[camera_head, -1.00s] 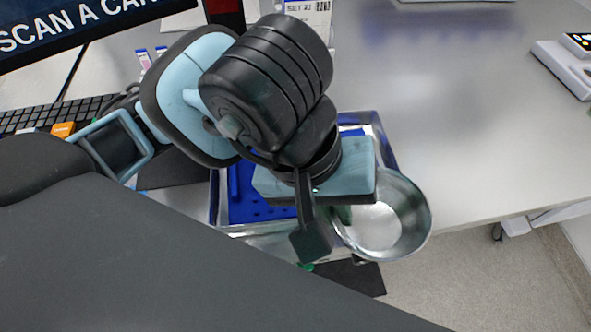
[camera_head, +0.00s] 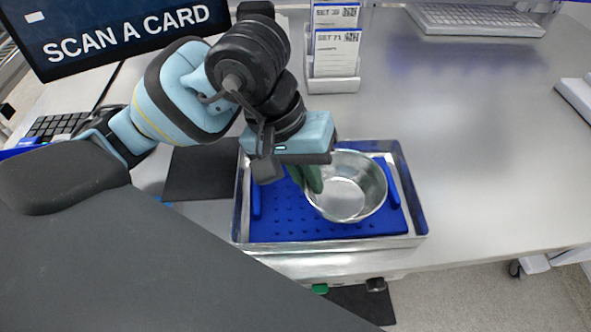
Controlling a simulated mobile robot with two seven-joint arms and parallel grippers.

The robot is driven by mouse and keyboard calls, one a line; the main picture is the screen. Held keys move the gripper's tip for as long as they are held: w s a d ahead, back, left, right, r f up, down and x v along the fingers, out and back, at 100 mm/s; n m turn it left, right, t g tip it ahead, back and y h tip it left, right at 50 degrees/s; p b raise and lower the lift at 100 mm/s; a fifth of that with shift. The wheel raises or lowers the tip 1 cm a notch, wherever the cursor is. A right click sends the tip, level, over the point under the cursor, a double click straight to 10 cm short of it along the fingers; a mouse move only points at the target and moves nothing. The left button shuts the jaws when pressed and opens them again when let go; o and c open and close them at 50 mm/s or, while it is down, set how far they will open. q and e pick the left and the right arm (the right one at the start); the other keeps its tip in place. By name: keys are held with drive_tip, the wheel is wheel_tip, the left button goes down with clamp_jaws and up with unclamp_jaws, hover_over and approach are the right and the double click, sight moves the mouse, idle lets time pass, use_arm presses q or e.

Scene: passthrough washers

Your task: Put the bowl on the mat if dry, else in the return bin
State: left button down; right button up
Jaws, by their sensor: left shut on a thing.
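The shiny metal bowl (camera_head: 348,192) is upright or nearly so, over the right half of a blue perforated mat (camera_head: 285,230) in a metal tray. I cannot tell whether it touches the mat. My left gripper (camera_head: 314,180) is shut on the bowl's left rim, with a green finger pad showing inside the bowl. The gripper body hides part of the rim. The bowl's inside looks bright and empty; I cannot make out any water. My right gripper is out of view. I see no bin that I can identify as the return bin.
The metal tray (camera_head: 330,247) lies near the table's front edge. A dark flat pad (camera_head: 203,174) is left of it. A card holder (camera_head: 334,84) stands behind, with a screen (camera_head: 110,35) and keyboard (camera_head: 62,123) at left.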

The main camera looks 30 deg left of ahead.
sight(295, 188)
use_arm(q)
drive_tip(key=shift+w+a+f, duration=0.1)
drive_tip(key=shift+w+a, duration=0.3)
drive_tip(key=shift+a, duration=0.2)
drive_tip(key=shift+w+a, duration=0.4)
drive_tip(key=shift+a, duration=0.15)
drive_tip(key=f, duration=0.2)
drive_tip(key=a+f, duration=0.1)
drive_tip(key=shift+w+f+p, duration=0.1)
drive_tip(key=shift+w+p, duration=0.2)
drive_tip(key=shift+f, duration=0.2)
drive_tip(key=shift+f, duration=0.1)
drive_tip(key=c, duration=2)
unclamp_jaws()
drive_tip(key=shift+f, duration=0.15)
drive_tip(key=o, duration=0.4)
